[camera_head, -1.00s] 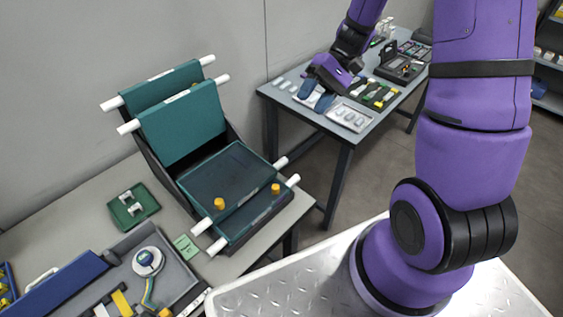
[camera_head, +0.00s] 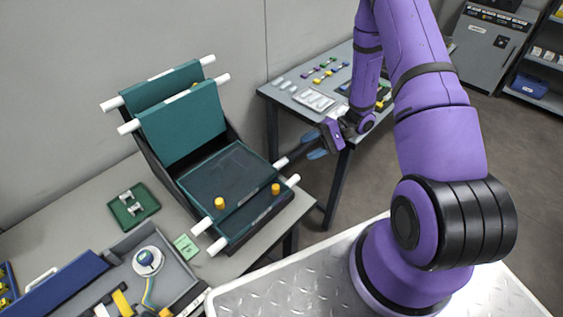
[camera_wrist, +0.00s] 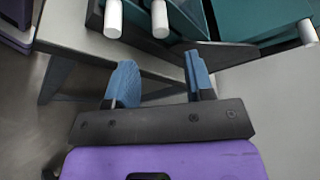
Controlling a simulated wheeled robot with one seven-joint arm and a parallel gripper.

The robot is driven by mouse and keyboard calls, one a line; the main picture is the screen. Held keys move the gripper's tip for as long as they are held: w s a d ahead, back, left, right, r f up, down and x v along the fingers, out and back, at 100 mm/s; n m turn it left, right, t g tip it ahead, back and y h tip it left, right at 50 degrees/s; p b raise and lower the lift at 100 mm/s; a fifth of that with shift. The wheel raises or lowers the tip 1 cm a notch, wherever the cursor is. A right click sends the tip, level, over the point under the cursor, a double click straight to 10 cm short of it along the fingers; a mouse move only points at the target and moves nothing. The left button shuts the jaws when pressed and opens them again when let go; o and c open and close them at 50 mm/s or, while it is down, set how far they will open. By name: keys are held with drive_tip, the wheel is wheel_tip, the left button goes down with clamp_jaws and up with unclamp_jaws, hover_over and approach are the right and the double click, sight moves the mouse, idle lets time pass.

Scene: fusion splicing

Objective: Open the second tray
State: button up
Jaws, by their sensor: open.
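A dark rack on the left table holds hinged teal trays with white rod ends. Two trays stand tilted up at the back: a rear one (camera_head: 160,86) and one in front of it (camera_head: 183,130). Two lie lowered and overlapping: an upper one (camera_head: 222,168) and a lower one (camera_head: 256,208), with yellow knobs near their edges. Which is the second tray is not marked. My gripper (camera_head: 308,147) is open and empty, just right of the lowered trays' white rod ends, apart from them. In the wrist view, the blue fingers (camera_wrist: 160,80) are spread below two white rod ends (camera_wrist: 113,18) (camera_wrist: 160,18).
A green holder (camera_head: 132,206) and a grey tool tray (camera_head: 180,272) with a round device lie on the left table. A second table (camera_head: 350,68) with small parts stands behind my arm. A floor gap separates the tables.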

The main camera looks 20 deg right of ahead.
sight(282, 162)
drive_tip(key=x, duration=1)
clamp_jaws()
